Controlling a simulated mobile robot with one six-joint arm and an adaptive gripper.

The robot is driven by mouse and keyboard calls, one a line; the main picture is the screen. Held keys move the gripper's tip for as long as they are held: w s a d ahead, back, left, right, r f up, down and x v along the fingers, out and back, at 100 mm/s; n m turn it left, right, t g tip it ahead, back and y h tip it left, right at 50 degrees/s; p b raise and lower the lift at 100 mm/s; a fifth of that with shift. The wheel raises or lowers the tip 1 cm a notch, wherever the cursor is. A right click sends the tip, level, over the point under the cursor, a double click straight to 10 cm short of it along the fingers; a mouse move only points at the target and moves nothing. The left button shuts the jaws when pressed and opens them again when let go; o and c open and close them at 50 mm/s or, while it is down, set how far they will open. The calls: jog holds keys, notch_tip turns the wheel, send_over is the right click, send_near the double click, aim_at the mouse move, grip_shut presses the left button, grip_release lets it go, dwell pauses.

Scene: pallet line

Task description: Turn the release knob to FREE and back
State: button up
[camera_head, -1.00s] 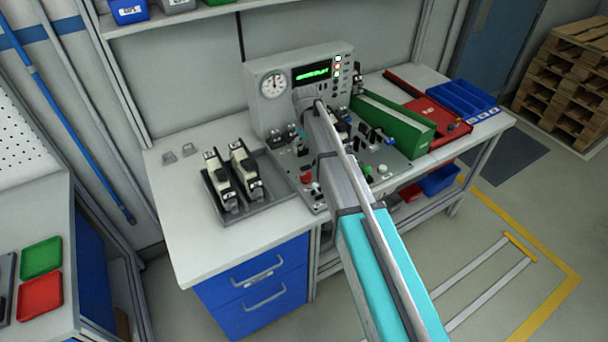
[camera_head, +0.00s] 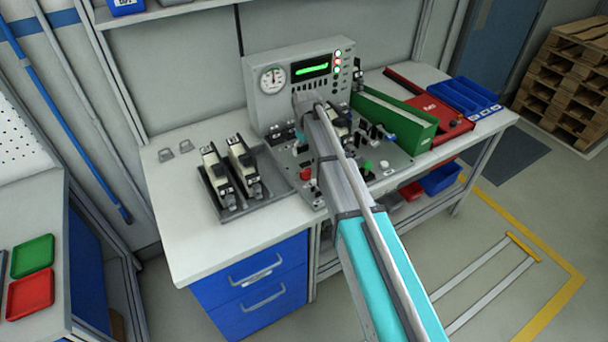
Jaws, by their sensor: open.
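The test panel (camera_head: 398,158) lies on the bench. It carries a red button (camera_head: 305,174), a green button (camera_head: 368,165) and several small dark knobs and levers. I cannot tell which of these is the release knob, and no FREE marking is readable. My arm reaches across the panel from the lower right and covers its middle. My gripper is hidden behind my own arm, so its jaws and any contact with a knob do not show.
A grey console (camera_head: 268,104) with a round gauge (camera_head: 272,79) and a lit green display (camera_head: 312,69) stands behind the panel. A dark tray (camera_head: 237,213) with two devices is at left. A green bin (camera_head: 400,122) and blue trays (camera_head: 466,98) are at right.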

aim_at(305, 170)
jog(key=shift+f+b, duration=4.75)
jog(key=shift+f, duration=0.3)
